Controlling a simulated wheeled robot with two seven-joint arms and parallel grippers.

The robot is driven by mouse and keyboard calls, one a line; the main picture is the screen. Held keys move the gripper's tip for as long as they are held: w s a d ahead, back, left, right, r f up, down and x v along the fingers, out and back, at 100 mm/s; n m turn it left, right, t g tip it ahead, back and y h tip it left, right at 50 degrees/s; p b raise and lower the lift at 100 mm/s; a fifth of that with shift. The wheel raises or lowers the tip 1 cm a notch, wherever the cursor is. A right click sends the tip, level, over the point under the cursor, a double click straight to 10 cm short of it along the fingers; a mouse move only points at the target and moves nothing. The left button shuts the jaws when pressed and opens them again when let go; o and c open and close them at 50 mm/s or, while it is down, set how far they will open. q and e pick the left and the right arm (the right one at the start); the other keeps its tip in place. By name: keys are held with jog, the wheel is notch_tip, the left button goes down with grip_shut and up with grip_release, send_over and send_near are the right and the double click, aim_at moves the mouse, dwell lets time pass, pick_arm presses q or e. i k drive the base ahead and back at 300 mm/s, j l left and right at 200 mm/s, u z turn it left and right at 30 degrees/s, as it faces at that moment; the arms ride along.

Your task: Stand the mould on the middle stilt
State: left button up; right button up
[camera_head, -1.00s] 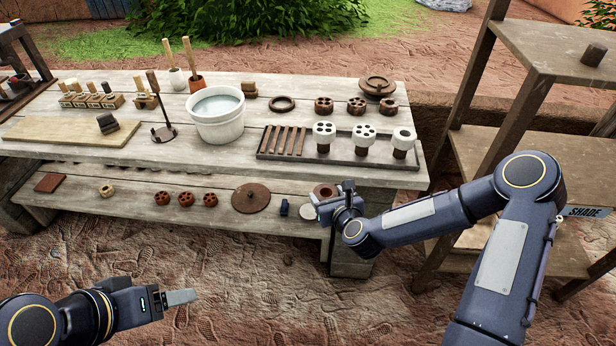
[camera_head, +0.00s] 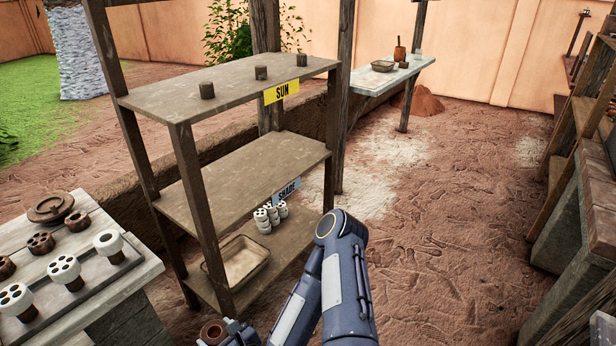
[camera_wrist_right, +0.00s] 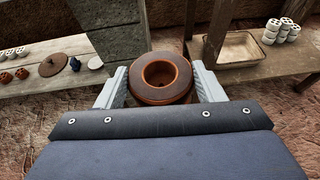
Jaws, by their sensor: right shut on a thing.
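The mould (camera_wrist_right: 162,78) is a reddish-brown round block with a wide hole in its top. In the right wrist view it sits upright between the two pale fingers of my right gripper (camera_wrist_right: 161,86), which is shut on it. In the head view the mould (camera_head: 213,332) and my right gripper (camera_head: 228,334) are at the bottom edge, partly cut off. Three short dark stilts stand spaced along the rack's top shelf: the middle stilt (camera_head: 261,73), one nearer on the left (camera_head: 207,89) and one at the right (camera_head: 301,59). All three have bare tops. My left gripper is out of view.
The wooden rack (camera_head: 230,83) has a yellow SUN sign (camera_head: 281,92) and a blue SHADE sign (camera_head: 286,191). A tray (camera_head: 240,262) and stacked white pieces (camera_head: 266,216) are on its bottom shelf. The workbench (camera_head: 135,285) is at left. Open ground lies right.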

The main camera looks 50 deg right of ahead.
aim_at(259, 67)
jog(key=l+z, duration=0.15)
jog(key=l, duration=0.25)
jog(key=i+l+z, duration=0.15)
jog(key=l, duration=0.2)
jog(key=i+l+z, duration=0.2)
jog(key=l, duration=0.2)
jog(key=l+z, duration=0.15)
jog(key=l, duration=0.25)
jog(key=i+l+z, duration=0.15)
jog(key=l, duration=0.15)
jog(key=i+l+z, duration=0.15)
jog(key=l, duration=0.2)
